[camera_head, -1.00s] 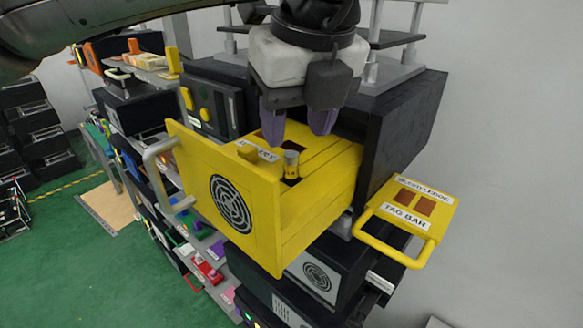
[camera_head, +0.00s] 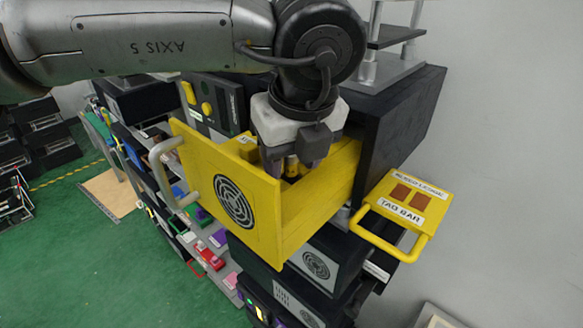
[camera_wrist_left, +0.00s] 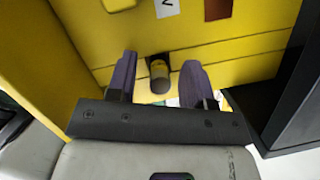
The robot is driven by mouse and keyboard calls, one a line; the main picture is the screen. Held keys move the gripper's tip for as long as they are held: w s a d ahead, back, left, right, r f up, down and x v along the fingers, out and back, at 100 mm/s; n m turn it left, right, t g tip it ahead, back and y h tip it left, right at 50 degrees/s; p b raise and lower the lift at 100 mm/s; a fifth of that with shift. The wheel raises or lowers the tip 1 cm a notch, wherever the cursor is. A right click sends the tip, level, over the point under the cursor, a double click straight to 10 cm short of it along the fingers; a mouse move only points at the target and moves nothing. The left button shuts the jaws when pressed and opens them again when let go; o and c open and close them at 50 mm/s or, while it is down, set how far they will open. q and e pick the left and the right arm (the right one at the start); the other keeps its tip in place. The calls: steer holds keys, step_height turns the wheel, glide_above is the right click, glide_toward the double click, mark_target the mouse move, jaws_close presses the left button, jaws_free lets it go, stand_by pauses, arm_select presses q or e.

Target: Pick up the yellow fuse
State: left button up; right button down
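The yellow fuse (camera_head: 290,167) is a small cylinder with a grey end, upright inside the open yellow drawer (camera_head: 231,196). My left gripper (camera_head: 294,160) points down into the drawer and partly hides the fuse in the head view. In the left wrist view, the fuse (camera_wrist_left: 160,76) shows between the two purple fingers of my left gripper (camera_wrist_left: 159,82). The fingers are apart, with a visible gap on each side of the fuse. It stands by a dark slot in the drawer's yellow inner block. My right gripper is not in view.
The drawer's front panel with its grey handle (camera_head: 168,176) stands close on the left. The black cabinet housing (camera_head: 397,125) is close on the right. A yellow labelled ledge with a handle (camera_head: 405,208) sticks out at the right. Open floor lies at the left.

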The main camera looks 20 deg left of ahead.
arm_select(q)
jaws_close()
steer(key=shift+r, duration=0.15)
